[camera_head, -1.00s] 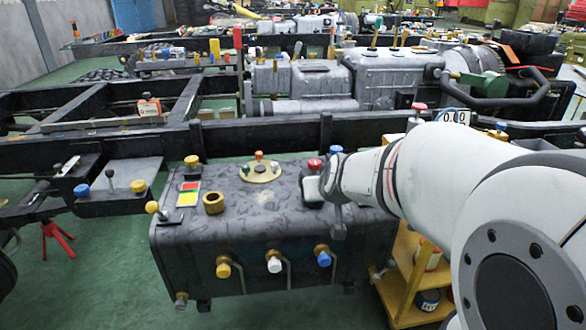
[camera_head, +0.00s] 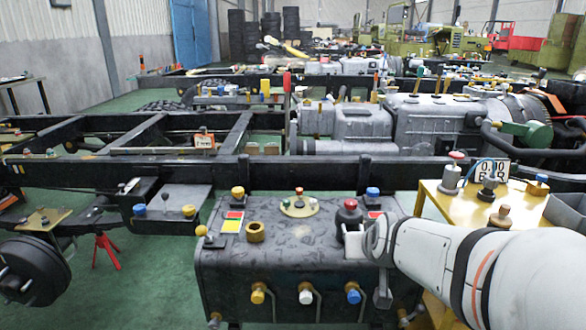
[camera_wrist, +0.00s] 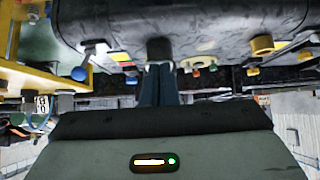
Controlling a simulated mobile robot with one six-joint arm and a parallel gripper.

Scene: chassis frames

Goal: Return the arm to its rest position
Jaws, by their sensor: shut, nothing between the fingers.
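My white arm (camera_head: 450,265) reaches in from the lower right in the head view. Its near end is in front of the right end of the dark fuel tank (camera_head: 270,255), and the gripper is not clearly visible there. In the wrist view, my gripper (camera_wrist: 157,70) shows as two narrow dark-blue fingers, shut together with nothing between them. The fingers point towards the tank (camera_wrist: 200,18) and a dark cylinder-like fitting (camera_wrist: 160,48) on it. I cannot tell whether the fingertips touch the fitting.
A yellow table (camera_head: 435,200) with knobbed parts stands right of the tank. A black chassis rail (camera_head: 230,172) runs behind the tank. A red tripod (camera_head: 105,250) stands on the left. Green floor (camera_head: 150,280) is open in front, left of the tank.

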